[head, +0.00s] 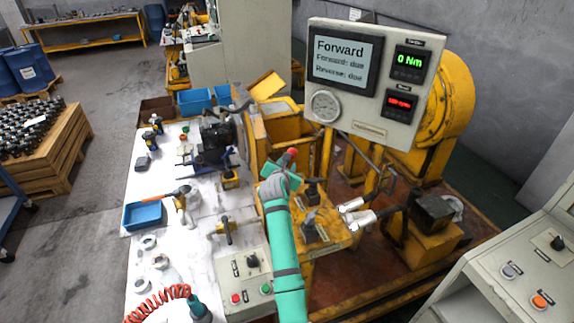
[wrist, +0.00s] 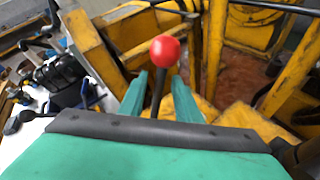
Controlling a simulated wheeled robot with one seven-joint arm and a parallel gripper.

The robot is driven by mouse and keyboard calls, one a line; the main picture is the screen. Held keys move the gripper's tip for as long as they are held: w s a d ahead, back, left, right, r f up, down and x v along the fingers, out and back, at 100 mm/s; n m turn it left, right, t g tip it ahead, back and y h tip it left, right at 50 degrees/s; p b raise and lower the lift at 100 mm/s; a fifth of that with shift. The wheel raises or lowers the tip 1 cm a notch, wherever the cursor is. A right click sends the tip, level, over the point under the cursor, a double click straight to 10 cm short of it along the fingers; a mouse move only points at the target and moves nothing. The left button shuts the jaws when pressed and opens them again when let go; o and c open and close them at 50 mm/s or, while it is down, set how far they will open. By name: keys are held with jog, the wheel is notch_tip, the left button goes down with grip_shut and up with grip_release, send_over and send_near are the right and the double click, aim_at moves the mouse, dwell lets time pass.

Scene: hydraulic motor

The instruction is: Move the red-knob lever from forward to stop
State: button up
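The red-knob lever shows its red ball (head: 292,152) just beyond the end of my green arm in the head view. In the wrist view the red knob (wrist: 165,51) stands above my fingertips, on a dark shaft that runs down between them. My gripper (wrist: 160,100) is open around the shaft, with a small gap on each side. In the head view my gripper (head: 283,177) is at the lever, just below the knob. The lever's base is hidden by my gripper.
Yellow machine frames (head: 285,125) stand close behind the lever. A white workbench (head: 185,245) with tools and a blue tray (head: 143,215) lies left. A control box (head: 244,285) is beside my arm.

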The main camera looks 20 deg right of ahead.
jog(key=shift+w+d+f, duration=0.15)
jog(key=shift+w+f, duration=0.05)
jog(key=shift+w, duration=0.2)
grip_shut()
